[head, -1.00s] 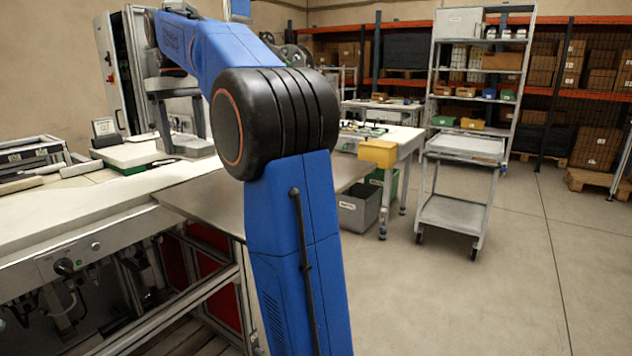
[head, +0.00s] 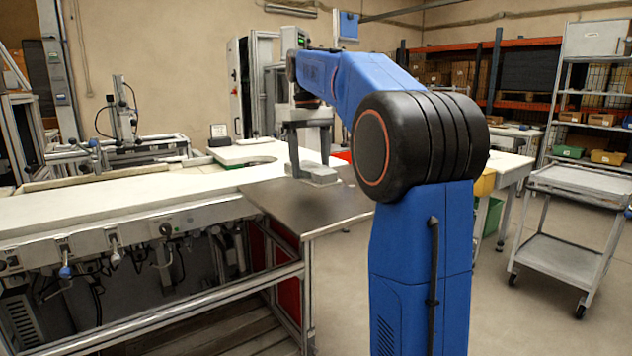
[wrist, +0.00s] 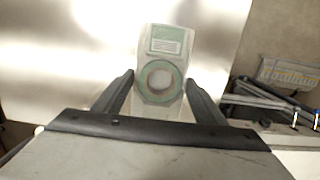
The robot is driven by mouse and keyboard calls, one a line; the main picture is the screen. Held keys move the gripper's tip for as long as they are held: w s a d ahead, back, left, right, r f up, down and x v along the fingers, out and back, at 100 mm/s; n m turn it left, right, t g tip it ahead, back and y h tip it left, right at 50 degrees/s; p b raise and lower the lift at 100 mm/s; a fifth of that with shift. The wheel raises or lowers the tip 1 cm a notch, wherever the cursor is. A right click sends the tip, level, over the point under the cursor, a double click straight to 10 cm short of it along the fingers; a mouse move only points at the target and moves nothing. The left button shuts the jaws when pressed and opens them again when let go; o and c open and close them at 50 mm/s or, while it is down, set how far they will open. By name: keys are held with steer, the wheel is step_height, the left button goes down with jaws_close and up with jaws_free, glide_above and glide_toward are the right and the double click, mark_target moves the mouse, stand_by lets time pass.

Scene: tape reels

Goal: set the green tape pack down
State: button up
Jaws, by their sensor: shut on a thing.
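The green tape pack (wrist: 160,84) is a clear, flat pack with a round green-rimmed reel and a green label. In the wrist view it lies between the two fingers of my gripper (wrist: 159,92), which is shut on it. In the head view my gripper (head: 308,150) points down over the bare metal tabletop (head: 300,208), with the pack (head: 318,176) low at its fingertips. I cannot tell whether the pack touches the metal. The pack's near end is partly hidden by the gripper in the wrist view.
A white workbench (head: 120,205) adjoins the metal top on the left, with a machine fixture (head: 125,140) behind. A grey trolley (head: 572,220) stands on the floor at right. The metal top around the pack is clear.

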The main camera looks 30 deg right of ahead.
mark_target(311, 179)
steer(key=shift+f, duration=2.25)
steer(key=shift+f, duration=0.15)
steer(key=o, duration=1.2)
steer(key=r, duration=0.4)
steer(key=w+r, duration=0.1)
steer(key=r, duration=0.7)
steer(key=shift+w+r, duration=0.15)
